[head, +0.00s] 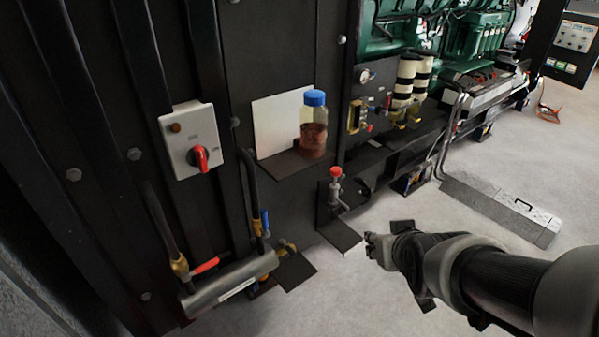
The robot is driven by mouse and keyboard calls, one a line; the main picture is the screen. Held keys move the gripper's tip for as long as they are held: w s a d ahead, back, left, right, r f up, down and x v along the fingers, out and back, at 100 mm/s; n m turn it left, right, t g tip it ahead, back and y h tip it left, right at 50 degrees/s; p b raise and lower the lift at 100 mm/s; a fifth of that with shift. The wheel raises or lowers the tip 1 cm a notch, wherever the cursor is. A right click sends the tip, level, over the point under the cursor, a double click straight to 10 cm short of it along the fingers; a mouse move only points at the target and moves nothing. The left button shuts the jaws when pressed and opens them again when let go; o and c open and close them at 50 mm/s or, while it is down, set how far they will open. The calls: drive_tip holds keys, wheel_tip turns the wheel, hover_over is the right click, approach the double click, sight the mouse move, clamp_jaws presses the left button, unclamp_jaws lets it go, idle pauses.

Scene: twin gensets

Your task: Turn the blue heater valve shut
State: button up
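The blue heater valve handle (265,222) is at the lower left, upright along a black hose beside the dark panel. Brass fittings (287,247) sit just below it, near the right end of a grey heater cylinder (230,283). A second valve with a red handle (205,265) is at the cylinder's left end, tilted. My gripper (378,250) is at the lower middle right, over the pale floor, well to the right of the blue handle and apart from it. Its fingers are small and dark, and their opening is not clear.
A grey switch box with a red knob (200,158) is on the panel. A blue-capped bottle (313,130) stands on a shelf. Small dark plates (295,269) jut out low. Floor (330,290) is clear.

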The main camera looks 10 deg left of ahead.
drive_tip(key=w+a+f+n+t+y+p, duration=0.1)
drive_tip(key=w+a+f+n+y, duration=0.1)
drive_tip(key=w+a+f, duration=0.3)
drive_tip(key=n+t+y+p, duration=0.3)
drive_tip(key=t+y, duration=0.1)
drive_tip(key=y, duration=0.4)
approach(266, 221)
drive_tip(key=b+x, duration=0.2)
drive_tip(key=x, duration=0.9)
drive_tip(key=shift+a+b, duration=0.1)
drive_tip(key=shift+b, duration=0.25)
drive_tip(key=shift+c, duration=0.3)
clamp_jaws()
